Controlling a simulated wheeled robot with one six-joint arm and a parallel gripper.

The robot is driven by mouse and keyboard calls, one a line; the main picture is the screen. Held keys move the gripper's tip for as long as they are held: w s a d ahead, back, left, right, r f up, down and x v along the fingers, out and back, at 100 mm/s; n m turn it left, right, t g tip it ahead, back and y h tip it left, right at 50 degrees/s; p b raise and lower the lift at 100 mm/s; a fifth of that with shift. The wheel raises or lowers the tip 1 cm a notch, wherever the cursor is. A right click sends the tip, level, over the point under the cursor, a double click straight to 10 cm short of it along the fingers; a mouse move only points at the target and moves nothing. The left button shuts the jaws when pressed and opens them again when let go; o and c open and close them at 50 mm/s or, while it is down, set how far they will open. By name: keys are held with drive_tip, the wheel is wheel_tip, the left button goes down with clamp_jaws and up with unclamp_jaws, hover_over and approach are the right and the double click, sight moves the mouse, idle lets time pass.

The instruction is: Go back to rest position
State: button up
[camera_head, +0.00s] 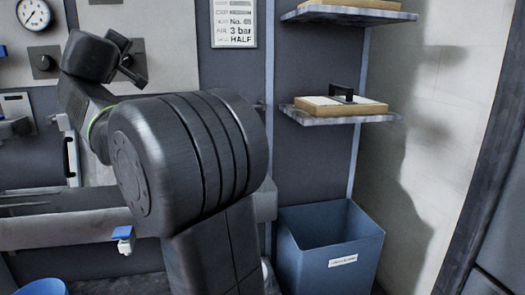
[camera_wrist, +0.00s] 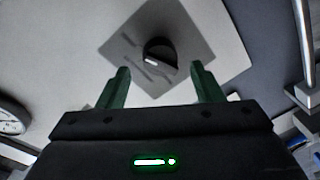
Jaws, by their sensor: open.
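My gripper (camera_wrist: 160,85) shows in the wrist view with two green fingers standing well apart and nothing between them. It faces a pale panel (camera_wrist: 80,45) with a grey plate (camera_wrist: 195,45) and a dark round knob (camera_wrist: 160,52) on it. The knob appears beyond the fingertips; I cannot tell how far off it is. In the head view my arm is raised and folded across the left and middle.
A round gauge (camera_head: 33,14) and a black knob (camera_head: 44,63) are on the wall at left. A blue bin (camera_head: 330,250) stands on the floor at right, below a shelf (camera_head: 340,118) holding a board with a black handle (camera_head: 343,93). A blue-and-white part (camera_head: 123,238) hangs at the front ledge.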

drive_tip(key=x, duration=0.3)
drive_tip(key=shift+r, duration=0.1)
drive_tip(key=n+p, duration=0.6)
drive_tip(key=p, duration=0.1)
drive_tip(key=n+h+p, duration=0.1)
drive_tip(key=n+p, duration=0.5)
drive_tip(key=p, duration=0.2)
drive_tip(key=n+p, duration=0.6)
drive_tip(key=p, duration=0.1)
drive_tip(key=shift+s+f+p, duration=0.2)
drive_tip(key=shift+f+p, duration=0.1)
drive_tip(key=shift+p, duration=0.05)
drive_tip(key=shift+f+t+h, duration=0.15)
drive_tip(key=shift+t+h, duration=0.15)
drive_tip(key=shift+h, duration=0.1)
